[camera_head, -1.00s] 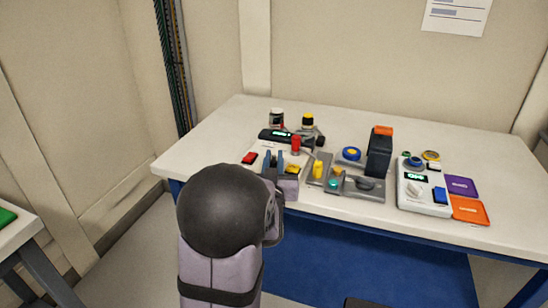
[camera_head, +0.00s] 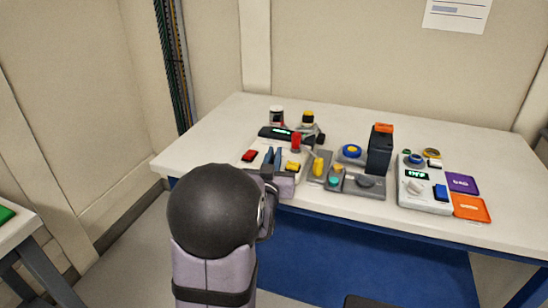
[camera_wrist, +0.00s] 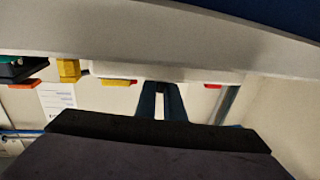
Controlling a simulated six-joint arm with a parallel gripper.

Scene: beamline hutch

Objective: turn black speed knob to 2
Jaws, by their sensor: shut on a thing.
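My gripper (camera_head: 273,158) reaches over the pale device (camera_head: 283,183) at the table's front left. Its two dark blue-grey fingers point up in the head view and stand close together. They also show in the wrist view (camera_wrist: 160,98), with a narrow light gap between them. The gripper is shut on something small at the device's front. This appears to be the black speed knob, but the fingers and my arm hide it in both views. Neither its pointer nor its number marks can be read.
Beside the fingers are a red button (camera_head: 249,156) and a yellow part (camera_head: 293,166). A black display (camera_head: 275,132) and a red-topped part (camera_head: 296,142) stand behind. Grey fixtures (camera_head: 372,191) and a white box (camera_head: 427,203) lie to the right. The table's right end is clear.

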